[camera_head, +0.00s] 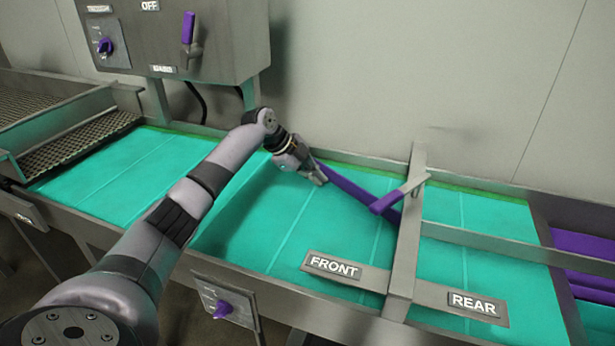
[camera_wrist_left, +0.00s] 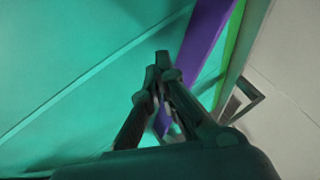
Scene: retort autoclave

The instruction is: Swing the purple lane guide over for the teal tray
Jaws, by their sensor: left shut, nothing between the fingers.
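The purple lane guide (camera_head: 349,188) is a long bar lying at a slant across the teal belt, from the far rail to the metal crossbar. A purple grip with a grey arm (camera_head: 388,202) sits at its crossbar end. My left gripper (camera_head: 322,180) is shut and empty, low over the belt just on the near side of the guide's far end. In the left wrist view, the shut fingertips (camera_wrist_left: 162,58) are beside the purple guide (camera_wrist_left: 204,42); I cannot tell whether they touch it. I see no separate teal tray. My right gripper is not in view.
The teal belt (camera_head: 262,216) runs between metal rails. The crossbar (camera_head: 408,246) spans it beside the FRONT (camera_head: 333,266) and REAR (camera_head: 474,304) labels. A divider (camera_head: 480,240) splits the right part. A control box (camera_head: 185,35) hangs behind; a mesh conveyor (camera_head: 85,135) is left.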

